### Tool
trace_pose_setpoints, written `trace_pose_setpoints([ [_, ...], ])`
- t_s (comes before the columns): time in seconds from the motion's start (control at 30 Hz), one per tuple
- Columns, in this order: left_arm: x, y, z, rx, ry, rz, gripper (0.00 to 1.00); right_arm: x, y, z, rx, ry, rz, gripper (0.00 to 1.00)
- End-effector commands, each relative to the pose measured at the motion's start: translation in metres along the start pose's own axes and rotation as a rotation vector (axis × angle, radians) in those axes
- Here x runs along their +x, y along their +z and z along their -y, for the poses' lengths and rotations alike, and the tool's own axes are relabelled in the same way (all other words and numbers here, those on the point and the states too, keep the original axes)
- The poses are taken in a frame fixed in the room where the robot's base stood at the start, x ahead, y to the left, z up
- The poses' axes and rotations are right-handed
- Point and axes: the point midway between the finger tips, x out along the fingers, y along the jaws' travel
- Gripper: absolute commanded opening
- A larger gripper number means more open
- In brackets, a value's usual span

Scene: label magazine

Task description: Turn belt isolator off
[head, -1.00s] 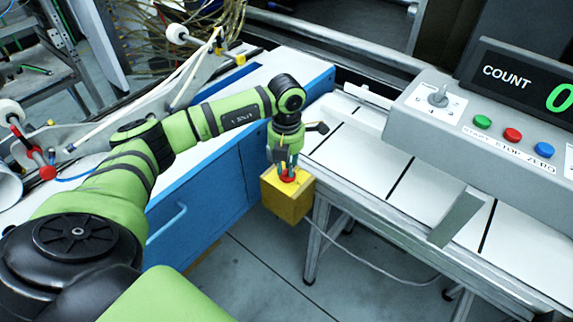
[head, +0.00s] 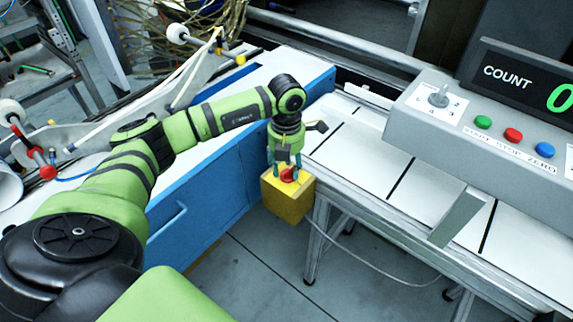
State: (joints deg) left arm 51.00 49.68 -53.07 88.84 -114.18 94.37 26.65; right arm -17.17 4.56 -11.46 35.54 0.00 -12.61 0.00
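The belt isolator is a yellow box (head: 287,200) at the front end of the belt frame, with a red rotary knob (head: 289,175) on its top face. My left gripper (head: 285,170) points down right over the knob. Its fingers are spread apart, one on each side of the knob, and I see no firm grip on it. The fingers partly cover the knob, so its exact angle is hard to read. My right gripper is not in view.
A grey control panel (head: 480,125) with a selector, green, red and blue buttons and a COUNT display stands on the right. The white belt (head: 360,160) runs beside the isolator. A blue cabinet (head: 215,190) is left of it. The floor in front is clear.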

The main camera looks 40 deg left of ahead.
Motion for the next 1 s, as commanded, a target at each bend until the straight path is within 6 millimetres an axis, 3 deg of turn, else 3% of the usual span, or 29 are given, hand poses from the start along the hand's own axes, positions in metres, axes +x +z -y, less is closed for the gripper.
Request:
trace_pose_setpoints([
  [0.17, -0.005, 0.001, 0.0, 0.001, 0.0, 0.002, 0.44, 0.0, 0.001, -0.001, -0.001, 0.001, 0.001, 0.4],
  [0.27, -0.017, 0.001, 0.0, 0.0, 0.0, 0.005, 0.44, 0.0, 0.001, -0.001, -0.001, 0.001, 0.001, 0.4],
  [0.7, -0.104, 0.001, 0.0, 0.0, 0.0, 0.004, 0.44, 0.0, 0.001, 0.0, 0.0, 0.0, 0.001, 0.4],
  [1.0, -0.121, 0.0, 0.0, 0.0, 0.0, 0.0, 0.44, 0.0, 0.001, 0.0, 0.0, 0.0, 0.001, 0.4],
])
